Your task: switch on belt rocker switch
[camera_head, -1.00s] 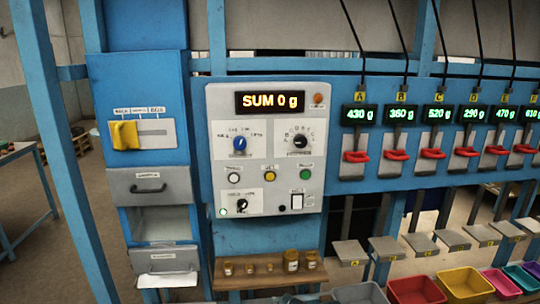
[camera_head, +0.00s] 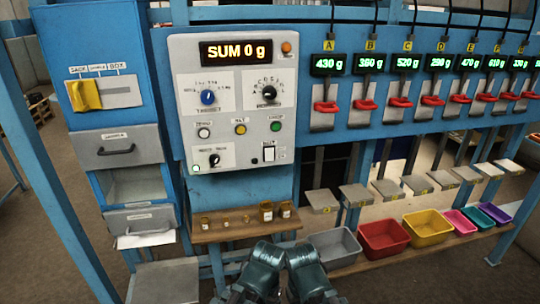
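The grey control panel (camera_head: 235,105) hangs on the blue frame left of the middle. Two dark teal parts of my arms show at the bottom centre, well below the panel. No gripper fingers show, and nothing of mine touches the panel.
A wooden shelf (camera_head: 246,225) with several small brown jars juts out below the panel. Coloured bins, including a red bin (camera_head: 383,240), stand lower right. A blue cabinet (camera_head: 104,62) with drawers stands left. The space before the panel is clear.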

